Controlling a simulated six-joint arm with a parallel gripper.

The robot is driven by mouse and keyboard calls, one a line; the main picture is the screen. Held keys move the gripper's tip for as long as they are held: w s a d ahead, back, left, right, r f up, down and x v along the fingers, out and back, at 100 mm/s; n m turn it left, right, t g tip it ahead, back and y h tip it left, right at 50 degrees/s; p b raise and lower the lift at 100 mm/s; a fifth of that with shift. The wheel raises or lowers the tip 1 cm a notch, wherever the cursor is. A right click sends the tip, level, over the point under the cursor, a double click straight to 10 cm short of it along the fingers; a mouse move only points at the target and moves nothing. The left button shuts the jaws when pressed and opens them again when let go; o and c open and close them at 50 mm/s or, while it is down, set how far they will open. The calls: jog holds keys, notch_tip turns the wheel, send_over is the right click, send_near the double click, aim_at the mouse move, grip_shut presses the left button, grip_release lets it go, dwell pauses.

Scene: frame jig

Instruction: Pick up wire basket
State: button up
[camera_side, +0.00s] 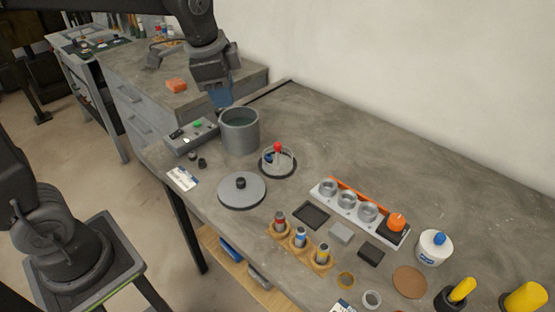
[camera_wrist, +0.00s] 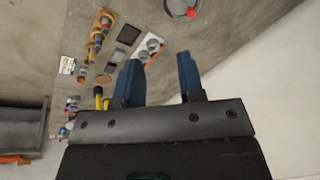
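The wire basket (camera_side: 278,160) appears to be the small round holder with a thin rim, an upright stem and a red ball on top. It stands on the bench right of the grey pot (camera_side: 239,130), with a small blue thing inside. In the wrist view the basket (camera_wrist: 183,8) is cut off by the top edge. My gripper (camera_side: 221,97) is above and behind the pot, up and to the left of the basket and apart from it. In the wrist view the two blue fingers (camera_wrist: 160,75) are spread with nothing between them.
A control box (camera_side: 191,138) stands left of the pot, and a round grey lid with a black knob (camera_side: 241,191) lies in front. The bench behind the basket is clear.

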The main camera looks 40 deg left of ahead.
jog(key=w+f+m+g, duration=0.2)
jog(key=w+f+m, duration=0.3)
jog(key=w, duration=0.5)
jog(key=m+g, duration=0.1)
jog(key=m, duration=0.4)
send_near(278, 144)
jog(key=shift+y, duration=0.4)
notch_tip(278, 144, down, 7)
jog(key=shift+s+a+r, duration=0.1)
jog(key=shift+s+r, duration=0.05)
jog(key=shift+r, duration=0.05)
jog(key=shift+a+f, duration=0.2)
jog(key=shift+f, duration=1.35)
jog(key=shift+a+f, duration=0.15)
jog(key=shift+f, duration=1.4)
grip_shut()
